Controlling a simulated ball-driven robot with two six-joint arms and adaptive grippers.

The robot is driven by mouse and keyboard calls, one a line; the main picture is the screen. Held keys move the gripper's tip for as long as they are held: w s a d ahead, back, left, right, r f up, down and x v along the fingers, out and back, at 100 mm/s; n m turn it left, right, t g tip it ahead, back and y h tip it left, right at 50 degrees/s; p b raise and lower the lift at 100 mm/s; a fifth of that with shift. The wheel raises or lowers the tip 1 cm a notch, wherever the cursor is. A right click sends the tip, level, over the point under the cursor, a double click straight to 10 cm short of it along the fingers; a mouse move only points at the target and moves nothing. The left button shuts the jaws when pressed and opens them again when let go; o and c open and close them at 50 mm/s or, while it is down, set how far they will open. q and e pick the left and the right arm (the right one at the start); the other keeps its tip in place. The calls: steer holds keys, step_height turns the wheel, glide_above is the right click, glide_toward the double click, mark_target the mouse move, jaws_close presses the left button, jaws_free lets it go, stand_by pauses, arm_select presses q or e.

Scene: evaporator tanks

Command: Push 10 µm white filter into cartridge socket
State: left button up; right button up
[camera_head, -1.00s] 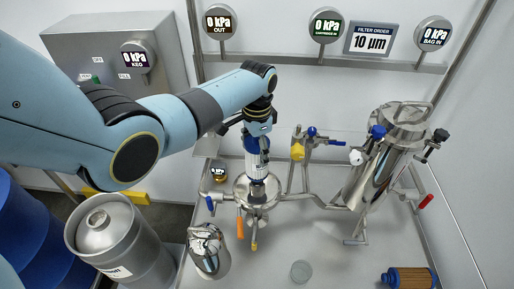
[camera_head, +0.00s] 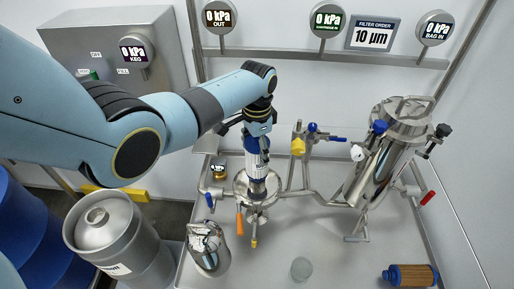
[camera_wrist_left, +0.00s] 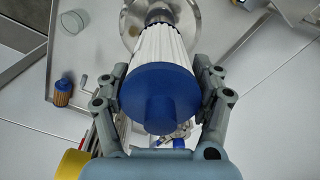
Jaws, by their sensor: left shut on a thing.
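The white filter (camera_head: 256,163) has a blue end cap and stands about upright, with its lower end at the cartridge socket (camera_head: 257,188) in the middle of the bench. In the left wrist view the white pleated filter (camera_wrist_left: 158,48) points away from me, with its blue cap (camera_wrist_left: 160,98) nearest. My left gripper (camera_head: 258,131) is above the socket, shut on the blue-capped end; its fingers (camera_wrist_left: 161,82) lie on both sides of the cap. The filter's far end meets a metal fitting over the socket plate (camera_wrist_left: 190,12); I cannot tell how deep it sits. My right gripper is not in view.
The tilted steel housing (camera_head: 375,170) stands right, with pipes and valves between. A steel lid-like vessel (camera_head: 208,248) and a clear cup (camera_head: 301,268) are in front. A brown filter with a blue cap (camera_head: 410,275) lies front right. A keg (camera_head: 115,240) stands left.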

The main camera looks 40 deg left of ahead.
mark_target(257, 141)
arm_select(q)
steer(key=shift+f+b, duration=0.65)
steer(key=shift+f, duration=0.3)
steer(key=o, duration=1.5)
steer(key=shift+c, duration=0.2)
steer(key=shift+r, duration=0.1)
step_height(257, 141, up, 5)
steer(key=p, duration=0.5)
steer(key=shift+r+p, duration=0.9)
steer(key=shift+r, duration=0.05)
steer(key=shift+f, duration=0.1)
